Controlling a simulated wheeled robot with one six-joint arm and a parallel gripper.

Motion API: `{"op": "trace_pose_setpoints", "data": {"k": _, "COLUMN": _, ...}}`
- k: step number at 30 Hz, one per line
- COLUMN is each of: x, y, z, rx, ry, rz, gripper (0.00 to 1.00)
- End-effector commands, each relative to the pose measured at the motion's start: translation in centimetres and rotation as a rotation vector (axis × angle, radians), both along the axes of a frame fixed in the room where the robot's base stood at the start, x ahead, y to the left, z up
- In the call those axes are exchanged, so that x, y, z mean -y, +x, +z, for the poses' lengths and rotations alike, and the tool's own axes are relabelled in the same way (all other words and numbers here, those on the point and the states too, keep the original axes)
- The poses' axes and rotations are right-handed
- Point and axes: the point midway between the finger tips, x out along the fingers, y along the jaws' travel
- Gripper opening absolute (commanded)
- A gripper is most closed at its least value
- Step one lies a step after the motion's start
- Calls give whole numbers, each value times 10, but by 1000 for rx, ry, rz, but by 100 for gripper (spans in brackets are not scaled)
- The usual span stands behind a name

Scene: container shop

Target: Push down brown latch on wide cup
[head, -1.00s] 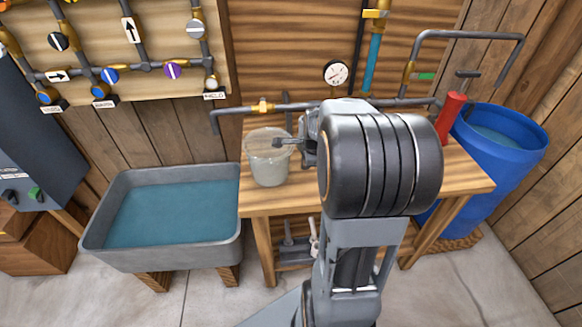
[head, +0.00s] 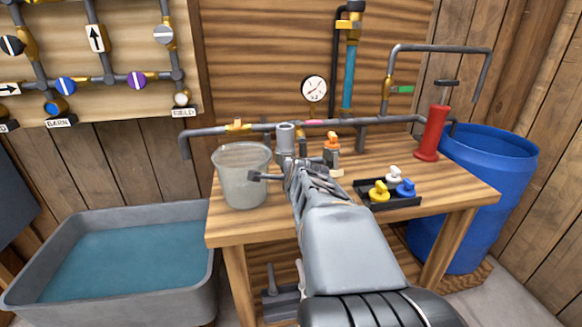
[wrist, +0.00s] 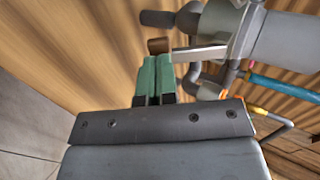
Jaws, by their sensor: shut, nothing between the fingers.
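The wide cup (head: 241,178) looks like the pale, translucent bucket-shaped vessel at the table's left front corner in the head view. My gripper (wrist: 154,60) is shut and empty, its two green fingers together in the wrist view. A small brown piece (wrist: 158,45), apparently the latch, is just beyond the fingertips; I cannot tell if they touch it. A light grey bar (wrist: 197,53) and a large grey cylinder (wrist: 285,42) are right of it. In the head view my gripper is right of the cup, its fingertips and the latch hard to make out.
A black tray (head: 400,201) with coloured knobs and an orange-topped fitting (head: 331,148) stand on the table (head: 455,190). A red cylinder (head: 432,133) is at its right end. A pipe (head: 215,133) runs behind. A water trough (head: 110,214) is left, a blue barrel (head: 490,195) right.

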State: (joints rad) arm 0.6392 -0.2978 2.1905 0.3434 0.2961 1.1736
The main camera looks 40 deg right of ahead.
Motion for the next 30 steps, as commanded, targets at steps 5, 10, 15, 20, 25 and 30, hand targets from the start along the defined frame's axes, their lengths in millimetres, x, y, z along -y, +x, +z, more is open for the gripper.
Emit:
{"op": "trace_pose_setpoints", "data": {"k": 5, "x": 0, "y": 0, "z": 4, "rx": -2, "ry": 1, "rz": 0, "gripper": 0}}
{"op": "trace_pose_setpoints", "data": {"k": 10, "x": 0, "y": 0, "z": 11, "rx": -2, "ry": 1, "rz": 0, "gripper": 0}}
{"op": "trace_pose_setpoints", "data": {"k": 15, "x": 0, "y": 0, "z": 16, "rx": -3, "ry": 1, "rz": 0, "gripper": 0}}
{"op": "trace_pose_setpoints", "data": {"k": 20, "x": 0, "y": 0, "z": 16, "rx": -3, "ry": 1, "rz": 0, "gripper": 0}}
{"op": "trace_pose_setpoints", "data": {"k": 25, "x": 0, "y": 0, "z": 16, "rx": -3, "ry": 1, "rz": 0, "gripper": 0}}
{"op": "trace_pose_setpoints", "data": {"k": 30, "x": -3, "y": -5, "z": 24, "rx": -1, "ry": 1, "rz": -1, "gripper": 0}}
